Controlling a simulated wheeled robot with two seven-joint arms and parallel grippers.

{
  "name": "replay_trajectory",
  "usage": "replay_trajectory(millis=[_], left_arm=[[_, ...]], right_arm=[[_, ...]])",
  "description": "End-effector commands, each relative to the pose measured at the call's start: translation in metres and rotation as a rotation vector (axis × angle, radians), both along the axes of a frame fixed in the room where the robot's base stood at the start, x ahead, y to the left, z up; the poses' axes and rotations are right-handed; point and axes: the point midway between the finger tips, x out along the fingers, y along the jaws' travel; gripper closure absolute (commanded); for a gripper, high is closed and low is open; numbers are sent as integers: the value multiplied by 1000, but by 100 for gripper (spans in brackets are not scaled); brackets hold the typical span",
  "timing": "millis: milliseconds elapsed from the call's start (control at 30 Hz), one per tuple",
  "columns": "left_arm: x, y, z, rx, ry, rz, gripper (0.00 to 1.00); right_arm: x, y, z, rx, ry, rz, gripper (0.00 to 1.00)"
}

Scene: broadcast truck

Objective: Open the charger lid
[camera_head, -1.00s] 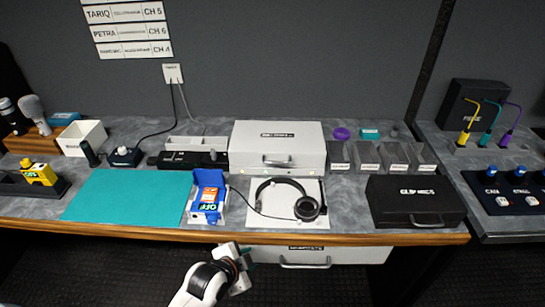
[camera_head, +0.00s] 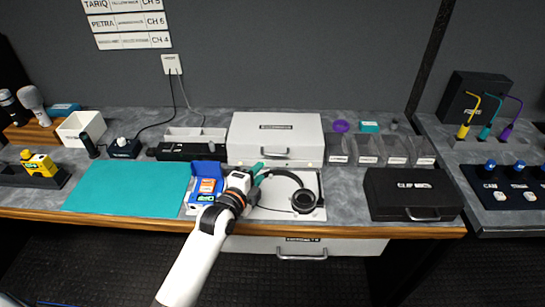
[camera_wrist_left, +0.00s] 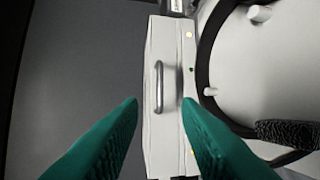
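The charger looks to be the white case (camera_head: 275,130) at the back middle of the counter, its lid shut, with a metal handle (camera_head: 277,154) on its front. In the left wrist view the case front (camera_wrist_left: 170,135) appears turned sideways, with the handle (camera_wrist_left: 159,87) ahead of and between my fingertips. My left gripper (camera_head: 258,173) is in front of the case, over the gap between the blue holder and the headphones. Its green fingers (camera_wrist_left: 160,108) are open and empty, apart from the handle. My right gripper is not in view.
Headphones (camera_head: 302,200) lie on a white pad right of my left gripper. A blue holder (camera_head: 204,172) with a boxed pack stands left of it. A black case (camera_head: 410,188) is at right, and small bins (camera_head: 368,150) stand behind it. The teal mat (camera_head: 125,187) is clear.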

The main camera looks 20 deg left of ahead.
Motion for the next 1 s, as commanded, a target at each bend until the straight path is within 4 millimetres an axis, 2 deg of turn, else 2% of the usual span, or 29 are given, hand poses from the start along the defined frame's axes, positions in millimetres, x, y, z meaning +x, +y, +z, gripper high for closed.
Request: replay_trajectory(millis=[300, 500, 700, 967, 1000], left_arm=[[61, -8, -10, -3, 1, 0, 69], [87, -11, -15, -2, 1, 0, 69], [97, -12, -18, -2, 2, 0, 69], [98, -12, -18, -1, 2, 0, 69], [98, -12, -18, -1, 2, 0, 73]], right_arm=[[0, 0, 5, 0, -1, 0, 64], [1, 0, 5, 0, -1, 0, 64], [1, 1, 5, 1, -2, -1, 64], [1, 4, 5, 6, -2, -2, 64], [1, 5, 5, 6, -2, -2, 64]])
